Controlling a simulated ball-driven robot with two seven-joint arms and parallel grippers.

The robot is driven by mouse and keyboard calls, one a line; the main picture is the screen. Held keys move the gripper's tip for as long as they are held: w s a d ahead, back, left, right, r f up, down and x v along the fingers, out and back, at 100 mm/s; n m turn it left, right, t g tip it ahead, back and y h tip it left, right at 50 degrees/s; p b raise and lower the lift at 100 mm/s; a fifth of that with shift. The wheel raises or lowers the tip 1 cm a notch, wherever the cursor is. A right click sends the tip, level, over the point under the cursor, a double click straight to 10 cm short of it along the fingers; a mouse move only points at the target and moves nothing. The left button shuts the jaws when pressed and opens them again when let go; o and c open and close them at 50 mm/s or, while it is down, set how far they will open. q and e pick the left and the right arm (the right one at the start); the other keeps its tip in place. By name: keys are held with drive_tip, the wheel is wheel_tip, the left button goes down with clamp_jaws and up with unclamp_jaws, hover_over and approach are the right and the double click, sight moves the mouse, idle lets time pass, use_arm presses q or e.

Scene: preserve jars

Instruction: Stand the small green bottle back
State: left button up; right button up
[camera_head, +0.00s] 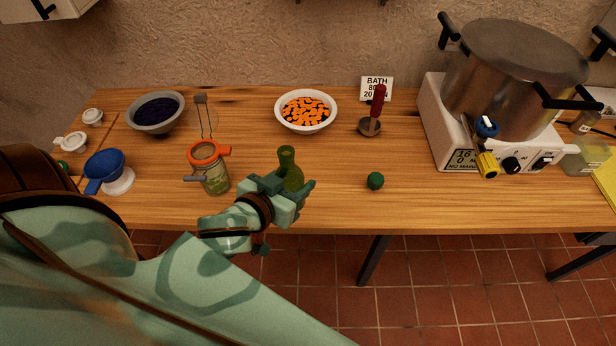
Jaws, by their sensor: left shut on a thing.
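The small green bottle (290,172) is near the front edge of the wooden table, in the middle left of the head view. It looks about upright, with its neck up. My left gripper (296,192) is shut on the bottle, and its fingers hide the lower part. I cannot tell whether the bottle's base touches the table. A small dark green ball-like thing (375,181), perhaps a stopper, lies on the table to the right of the bottle. My right gripper is not in the view.
A clip-top jar (214,174) with an orange ring stands just left of the bottle. A white bowl of orange pieces (306,111) and a red-handled ladle (374,115) are behind. A large steel pot (510,75) stands on a white heater at right. The table front between bottle and heater is mostly clear.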

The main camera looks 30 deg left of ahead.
use_arm(q)
drive_tip(key=shift+w, duration=0.3)
drive_tip(key=w+a+f+b, duration=0.1)
drive_tip(key=w+f, duration=0.3)
drive_tip(key=w+a+f+b, duration=0.1)
drive_tip(key=w+f+b, duration=0.1)
drive_tip(key=w+f, duration=0.2)
drive_tip(key=w+a+f+b, duration=0.1)
drive_tip(key=w+a+f, duration=0.1)
drive_tip(key=w+f, duration=0.2)
drive_tip(key=shift+w+f, duration=0.3)
drive_tip(key=shift+w, duration=0.25)
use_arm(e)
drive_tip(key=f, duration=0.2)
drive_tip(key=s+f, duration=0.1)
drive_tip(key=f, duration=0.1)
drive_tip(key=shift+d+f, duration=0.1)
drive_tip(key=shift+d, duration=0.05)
use_arm(q)
drive_tip(key=o, duration=1.1)
drive_tip(key=shift+s, duration=0.1)
drive_tip(key=shift+f, duration=0.1)
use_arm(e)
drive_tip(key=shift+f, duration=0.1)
